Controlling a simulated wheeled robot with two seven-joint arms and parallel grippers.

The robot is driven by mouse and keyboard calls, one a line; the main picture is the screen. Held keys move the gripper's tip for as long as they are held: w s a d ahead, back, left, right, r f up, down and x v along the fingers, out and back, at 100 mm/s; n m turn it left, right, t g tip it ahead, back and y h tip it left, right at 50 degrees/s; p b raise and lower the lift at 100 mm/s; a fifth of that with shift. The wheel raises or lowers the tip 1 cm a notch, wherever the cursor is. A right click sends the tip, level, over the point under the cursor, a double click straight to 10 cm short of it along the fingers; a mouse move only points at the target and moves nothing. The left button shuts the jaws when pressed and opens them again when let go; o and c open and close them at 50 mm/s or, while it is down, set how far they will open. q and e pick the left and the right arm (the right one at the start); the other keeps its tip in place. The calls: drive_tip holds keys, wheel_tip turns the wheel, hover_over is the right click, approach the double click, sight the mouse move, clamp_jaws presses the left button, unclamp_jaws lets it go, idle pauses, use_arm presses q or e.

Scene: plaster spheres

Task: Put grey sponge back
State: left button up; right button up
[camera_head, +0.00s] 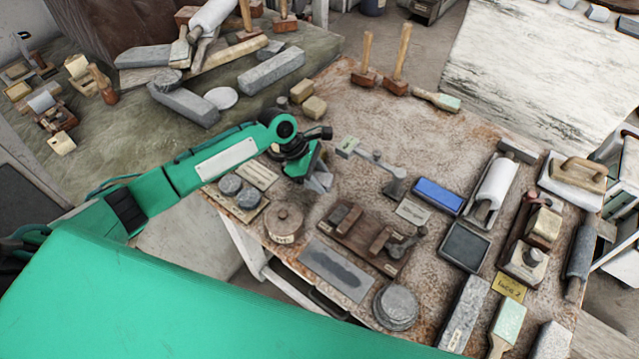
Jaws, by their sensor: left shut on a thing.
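My left gripper (319,181) comes in from the left and is above the rusty worktable, near its left edge. Its jaws are shut on a small greyish thing that is mostly hidden at the fingertips; it appears to be the grey sponge, but its outline is hard to make out. Two round grey pieces (249,198) sit on a flat board to the left of the gripper, with a pale card (257,175) beside them. Two tan blocks (313,107) lie beyond the gripper. My right gripper is not in view.
The worktable (330,130) has bare room beyond the gripper. A lidded round pot (284,222) and a wooden tool rack (352,232) stand nearer. A blue block (439,196), a dark tray (465,246) and a white roller (494,188) crowd the right. Mallets (397,80) stand at the back.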

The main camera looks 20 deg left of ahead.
use_arm(q)
wheel_tip(320, 180, down, 4)
drive_tip(key=shift+r, duration=0.15)
drive_tip(key=shift+p, duration=0.3)
drive_tip(key=o, duration=0.9)
drive_tip(key=b+v, duration=0.2)
drive_tip(key=v, duration=1)
